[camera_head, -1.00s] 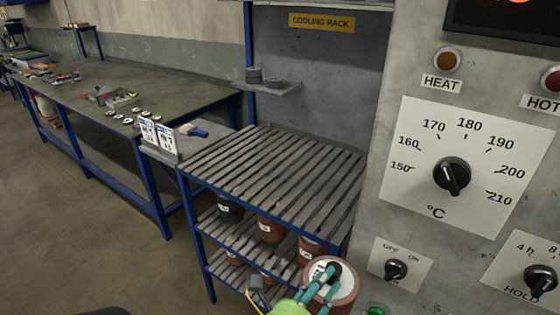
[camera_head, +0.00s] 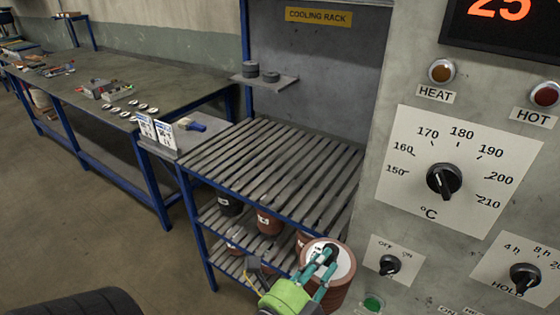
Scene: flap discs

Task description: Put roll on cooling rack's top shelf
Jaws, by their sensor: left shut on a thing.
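The cooling rack stands in the middle, under a yellow "COOLING RACK" sign. Its slatted top shelf (camera_head: 265,165) is empty. My left gripper (camera_head: 325,262), green with teal fingers, is at the bottom centre and shut on a roll (camera_head: 340,285). The roll is reddish-brown with a pale top face and a dark centre. It is in front of the rack's right front corner, held below the level of the top shelf. Its lower part is partly hidden by the gripper. My right gripper does not show.
Other rolls (camera_head: 268,222) stand on the lower shelf. A side table with white cards (camera_head: 163,134) and a blue-handled brush (camera_head: 195,125) adjoins the rack's left. A small wall shelf (camera_head: 264,81) holds dark discs. The control panel (camera_head: 455,130) rises close on the right.

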